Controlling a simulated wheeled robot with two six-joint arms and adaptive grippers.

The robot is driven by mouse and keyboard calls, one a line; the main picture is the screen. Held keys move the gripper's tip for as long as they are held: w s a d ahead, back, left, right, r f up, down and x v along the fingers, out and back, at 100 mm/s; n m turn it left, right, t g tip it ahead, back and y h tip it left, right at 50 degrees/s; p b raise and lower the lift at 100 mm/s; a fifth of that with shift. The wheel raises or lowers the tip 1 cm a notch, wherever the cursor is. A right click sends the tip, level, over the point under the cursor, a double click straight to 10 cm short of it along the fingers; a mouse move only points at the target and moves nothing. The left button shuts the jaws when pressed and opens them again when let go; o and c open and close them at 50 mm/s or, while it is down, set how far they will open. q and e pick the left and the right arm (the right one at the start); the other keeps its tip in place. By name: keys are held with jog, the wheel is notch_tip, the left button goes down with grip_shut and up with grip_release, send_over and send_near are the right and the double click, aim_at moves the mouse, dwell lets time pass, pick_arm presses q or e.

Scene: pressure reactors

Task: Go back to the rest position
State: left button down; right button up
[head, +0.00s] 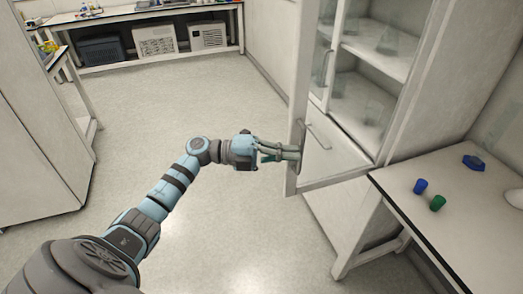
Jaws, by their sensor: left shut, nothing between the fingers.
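My left arm reaches in from the lower left of the head view. Its gripper (285,153) is shut and empty, right beside the handle side of an open cabinet door (300,120). I cannot tell whether the fingers touch the door. My right gripper does not show.
A white cabinet (420,55) with glassware on its shelves stands at the right. A side table (470,215) holds a blue cap (421,186), a green cap (437,203) and a blue hexagonal piece (473,162). A bench (150,14) stands at the back. The floor (225,220) is clear.

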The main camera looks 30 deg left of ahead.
pick_arm(q)
jog(key=b+v, duration=0.2)
jog(key=v, duration=0.8)
jog(key=shift+s+r+b, duration=0.15)
jog(key=shift+s+b, duration=0.15)
jog(key=shift+s, duration=0.05)
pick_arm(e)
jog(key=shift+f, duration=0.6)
